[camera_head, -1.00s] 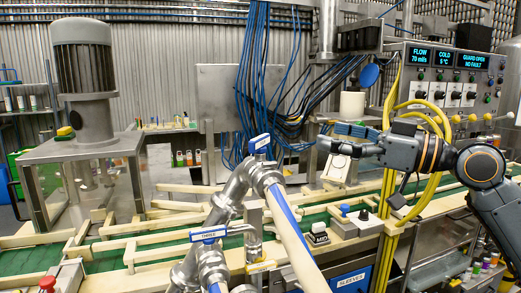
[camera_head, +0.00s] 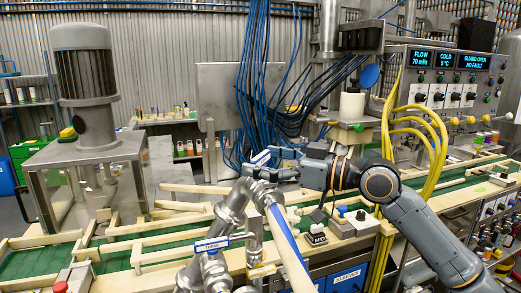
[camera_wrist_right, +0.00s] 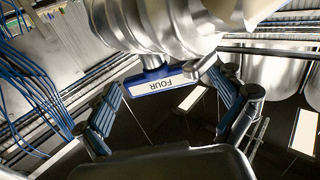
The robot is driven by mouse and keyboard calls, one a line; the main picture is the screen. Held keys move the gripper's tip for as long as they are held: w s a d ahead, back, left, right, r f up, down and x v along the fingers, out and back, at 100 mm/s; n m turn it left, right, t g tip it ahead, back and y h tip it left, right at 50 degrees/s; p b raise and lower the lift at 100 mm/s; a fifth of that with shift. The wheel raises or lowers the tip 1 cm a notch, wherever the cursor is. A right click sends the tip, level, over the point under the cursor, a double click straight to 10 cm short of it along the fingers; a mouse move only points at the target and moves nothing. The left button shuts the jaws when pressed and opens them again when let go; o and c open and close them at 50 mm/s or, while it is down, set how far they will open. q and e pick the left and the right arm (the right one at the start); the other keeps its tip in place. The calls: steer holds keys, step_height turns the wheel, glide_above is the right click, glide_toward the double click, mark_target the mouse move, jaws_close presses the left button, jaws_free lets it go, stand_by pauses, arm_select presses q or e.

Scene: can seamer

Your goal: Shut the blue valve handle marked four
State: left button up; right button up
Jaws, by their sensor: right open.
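The blue valve handle marked FOUR (camera_head: 261,157) sits on top of the bent steel pipe in the middle of the head view. In the right wrist view the handle (camera_wrist_right: 165,81) shows its white label upside down, with the steel valve body behind it. My right gripper (camera_head: 274,162) reaches it from the right. In the wrist view the right gripper (camera_wrist_right: 168,84) is open, with its two blue-padded fingers on either side of the handle and gaps left on both sides. My left gripper is not in view.
Another blue valve handle, marked THREE (camera_head: 212,244), is on the nearer pipe. A thick pipe with a blue stripe (camera_head: 285,235) runs down to the right. Blue cables (camera_head: 262,80) hang behind, and yellow hoses (camera_head: 435,150) stand to the right. A green conveyor (camera_head: 165,252) crosses below.

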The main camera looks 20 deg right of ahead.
steer(key=shift+w+a, duration=0.15)
steer(key=shift+a, duration=0.05)
steer(key=c, duration=1.2)
steer(key=shift+r+m+t+h+p, duration=0.2)
steer(key=shift+m+t+h+p, duration=0.45)
steer(key=shift+p, duration=0.45)
steer(key=shift+a+m+t+h+p, duration=0.1)
steer(key=shift+m+t+h+p, duration=0.8)
steer(key=shift+h, duration=0.25)
steer(key=m+t+h+p, duration=0.1)
steer(key=m+t+h, duration=0.1)
steer(key=m+h, duration=0.2)
steer(key=shift+f+h+p, duration=0.1)
steer(key=shift+h+p, duration=0.2)
steer(key=shift+h, duration=0.6)
steer(key=shift+m+t+h, duration=0.35)
steer(key=shift+m+h, duration=0.5)
steer(key=shift+h, duration=0.55)
steer(key=shift+f+h, duration=0.15)
steer(key=shift+h, duration=0.15)
